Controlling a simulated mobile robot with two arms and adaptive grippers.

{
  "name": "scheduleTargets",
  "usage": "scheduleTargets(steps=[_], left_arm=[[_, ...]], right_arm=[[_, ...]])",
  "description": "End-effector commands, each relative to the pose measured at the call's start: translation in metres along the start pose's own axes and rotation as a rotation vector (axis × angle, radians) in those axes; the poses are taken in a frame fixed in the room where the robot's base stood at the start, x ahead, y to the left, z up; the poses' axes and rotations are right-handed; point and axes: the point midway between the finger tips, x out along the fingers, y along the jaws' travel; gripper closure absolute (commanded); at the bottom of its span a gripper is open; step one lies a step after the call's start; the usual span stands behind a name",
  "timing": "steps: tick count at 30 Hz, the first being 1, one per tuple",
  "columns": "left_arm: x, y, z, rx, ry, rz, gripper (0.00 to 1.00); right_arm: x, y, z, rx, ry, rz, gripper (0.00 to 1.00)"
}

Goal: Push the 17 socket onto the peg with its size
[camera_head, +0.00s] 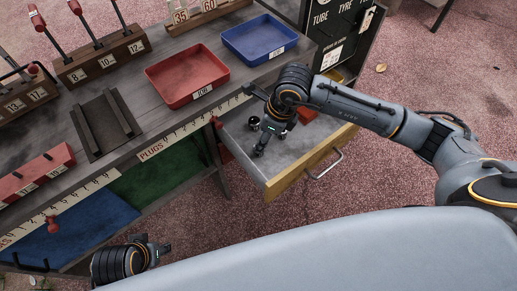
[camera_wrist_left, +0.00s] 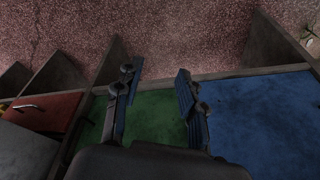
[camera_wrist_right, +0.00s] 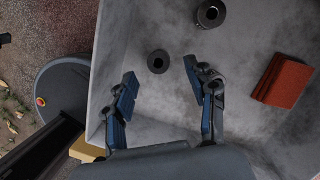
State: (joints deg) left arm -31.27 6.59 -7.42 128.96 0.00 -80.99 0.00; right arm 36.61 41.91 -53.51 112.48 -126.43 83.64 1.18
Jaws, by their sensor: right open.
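Two dark round sockets lie in the open drawer; in the right wrist view one (camera_wrist_right: 158,62) is just ahead of my fingers and the other (camera_wrist_right: 211,13) is farther off at the top. I cannot read a size on either. My right gripper (camera_wrist_right: 157,93) is open and empty, reaching down into the drawer; it also shows in the head view (camera_head: 253,121). A dark wooden rack (camera_head: 30,97) with labels that look like 13 and 17 stands at the far left of the bench. My left gripper (camera_head: 154,247) is open and empty, low before the bench; it also shows in the left wrist view (camera_wrist_left: 155,82).
The drawer (camera_head: 317,157) is pulled out from the bench. A red block (camera_wrist_right: 283,80) lies in it. A red tray (camera_head: 187,77), a blue tray (camera_head: 259,39), another wooden rack (camera_head: 100,58) and a red labelled rail (camera_head: 34,173) are on the bench.

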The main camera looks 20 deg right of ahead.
Motion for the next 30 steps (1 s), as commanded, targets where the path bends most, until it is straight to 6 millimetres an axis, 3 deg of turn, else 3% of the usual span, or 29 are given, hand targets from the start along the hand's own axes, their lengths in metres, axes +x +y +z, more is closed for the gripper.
scheduleTargets(steps=[5,13,23,30], left_arm=[[-0.007,0.0,-0.001,0.0,0.006,-0.001,0.6],[-0.036,-0.001,-0.002,-0.002,0.021,-0.003,0.6],[-0.044,-0.002,-0.002,-0.002,0.022,-0.004,0.6],[-0.043,-0.002,-0.002,-0.002,0.022,-0.004,0.6]], right_arm=[[0.013,0.001,-0.001,0.001,0.0,0.001,0.44],[0.052,0.004,-0.003,0.001,0.0,0.003,0.44],[0.058,0.003,-0.003,0.001,-0.001,0.001,0.44],[0.058,0.003,-0.003,0.001,-0.001,0.001,0.91]])
